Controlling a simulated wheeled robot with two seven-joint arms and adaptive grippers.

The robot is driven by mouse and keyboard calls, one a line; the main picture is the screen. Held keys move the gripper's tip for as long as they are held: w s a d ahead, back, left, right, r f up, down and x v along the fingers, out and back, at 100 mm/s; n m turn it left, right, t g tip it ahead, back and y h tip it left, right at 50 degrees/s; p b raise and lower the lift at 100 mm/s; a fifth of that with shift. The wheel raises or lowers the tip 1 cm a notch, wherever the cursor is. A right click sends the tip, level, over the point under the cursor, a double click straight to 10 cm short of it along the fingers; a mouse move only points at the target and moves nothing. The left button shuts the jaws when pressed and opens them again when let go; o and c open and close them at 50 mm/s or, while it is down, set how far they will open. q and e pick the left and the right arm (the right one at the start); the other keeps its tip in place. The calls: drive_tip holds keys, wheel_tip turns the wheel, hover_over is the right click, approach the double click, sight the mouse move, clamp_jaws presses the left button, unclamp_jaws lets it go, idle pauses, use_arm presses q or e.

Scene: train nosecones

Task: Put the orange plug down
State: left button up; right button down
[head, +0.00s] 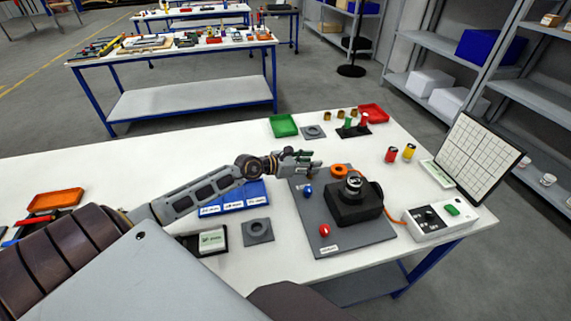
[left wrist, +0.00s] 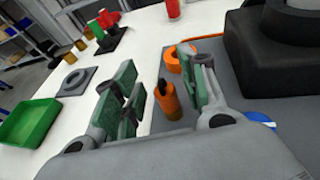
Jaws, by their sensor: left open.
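The orange plug (left wrist: 167,101) stands upright on the grey mat (left wrist: 215,78) in the left wrist view, with a dark top. My left gripper (left wrist: 160,80) is open, with one green-padded finger to each side of the plug and visible gaps. In the head view my left gripper (head: 314,162) is over the mat's back left part, and I cannot make out the plug there. An orange ring (head: 342,170) lies on the mat just right of the gripper; it also shows behind the plug in the left wrist view (left wrist: 173,60). My right gripper is not in view.
A black block (head: 352,205) with a round metal top stands on the mat. Blue (head: 308,191) and red (head: 325,230) knobs lie nearby. A green tray (head: 283,125) and grey ring plate (head: 313,131) are behind. A white control box (head: 436,220) stands right.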

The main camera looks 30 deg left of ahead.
use_arm(q)
drive_tip(key=shift+v, duration=1.3)
drive_tip(key=shift+s+a+r, duration=0.1)
drive_tip(key=shift+s+a, duration=0.3)
drive_tip(key=shift+s, duration=0.15)
drive_tip(key=shift+b+v, duration=0.3)
drive_tip(key=shift+v, duration=0.6)
drive_tip(key=shift+s+a+r, duration=0.25)
drive_tip(key=shift+s, duration=0.3)
drive_tip(key=v, duration=0.4)
drive_tip(key=shift+s+a, duration=0.1)
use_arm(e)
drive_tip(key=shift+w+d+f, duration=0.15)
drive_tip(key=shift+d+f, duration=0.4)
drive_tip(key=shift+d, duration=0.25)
use_arm(q)
drive_tip(key=shift+r, duration=0.1)
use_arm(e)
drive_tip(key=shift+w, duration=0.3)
